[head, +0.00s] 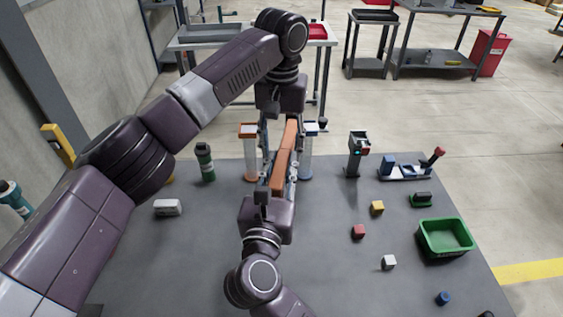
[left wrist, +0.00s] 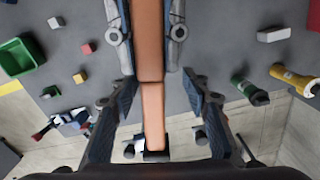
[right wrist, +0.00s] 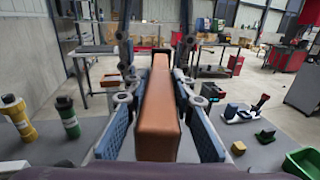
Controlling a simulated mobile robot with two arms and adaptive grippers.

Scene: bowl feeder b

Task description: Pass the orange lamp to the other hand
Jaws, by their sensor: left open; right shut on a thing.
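The orange lamp (head: 281,163) is a long, box-shaped orange bar held above the grey table, its length running between my two grippers. My right gripper (head: 278,181) is shut on its near part; the right wrist view shows the lamp (right wrist: 158,118) between its blue-padded fingers. My left gripper (head: 283,132) reaches over from the far side and is open, with its fingers on either side of the lamp's far part. In the left wrist view the lamp (left wrist: 152,100) runs between the left fingers, with gaps at both sides. The lamp's gripped faces are partly hidden.
A green bin (head: 445,237) and several small blocks, including a red one (head: 358,231), lie on the right of the table. A dark green bottle (head: 205,162) and a white block (head: 168,207) are on the left.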

